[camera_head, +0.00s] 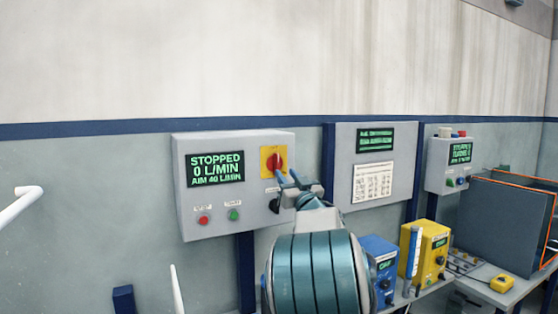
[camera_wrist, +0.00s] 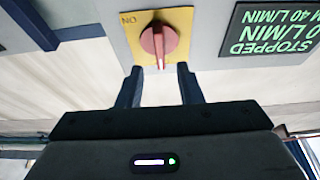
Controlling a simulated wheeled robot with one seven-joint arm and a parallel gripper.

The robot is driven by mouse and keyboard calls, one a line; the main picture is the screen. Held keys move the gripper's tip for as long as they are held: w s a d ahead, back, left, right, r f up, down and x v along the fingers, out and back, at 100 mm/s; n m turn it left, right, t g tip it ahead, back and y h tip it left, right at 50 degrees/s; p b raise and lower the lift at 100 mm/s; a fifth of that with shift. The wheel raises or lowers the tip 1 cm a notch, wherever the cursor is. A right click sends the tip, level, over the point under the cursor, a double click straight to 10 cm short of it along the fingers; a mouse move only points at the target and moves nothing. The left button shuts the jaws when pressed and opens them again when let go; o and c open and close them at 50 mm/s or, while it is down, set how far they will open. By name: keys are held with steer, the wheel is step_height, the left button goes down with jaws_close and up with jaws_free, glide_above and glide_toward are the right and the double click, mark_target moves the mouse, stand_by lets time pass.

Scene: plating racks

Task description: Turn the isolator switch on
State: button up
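The isolator switch is a red rotary knob (camera_head: 273,161) on a yellow plate (camera_head: 265,173), at the upper right of a grey control box (camera_head: 212,216). In the wrist view the red knob (camera_wrist: 158,41) appears upside down on its yellow plate (camera_wrist: 181,21), with "ON" lettering at the plate's left side. My gripper (camera_head: 288,178) is just in front of the box, at the lower right of the knob. In the wrist view its two fingers (camera_wrist: 159,88) are apart with nothing between them. The knob lies just beyond the fingertips, apparently not between them.
The box's display (camera_head: 215,168) reads "STOPPED 0 L/MIN AIM 40 L/MIN". Below it are a red button (camera_head: 203,220) and a green button (camera_head: 233,215). A dark knob (camera_head: 274,206) sits below the yellow plate. A blue unit (camera_head: 380,262) and a yellow unit (camera_head: 432,247) stand at the right.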

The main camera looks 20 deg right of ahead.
mark_target(278, 164)
steer(key=shift+p+x, duration=1)
steer(key=shift+x, duration=2.05)
jaws_close()
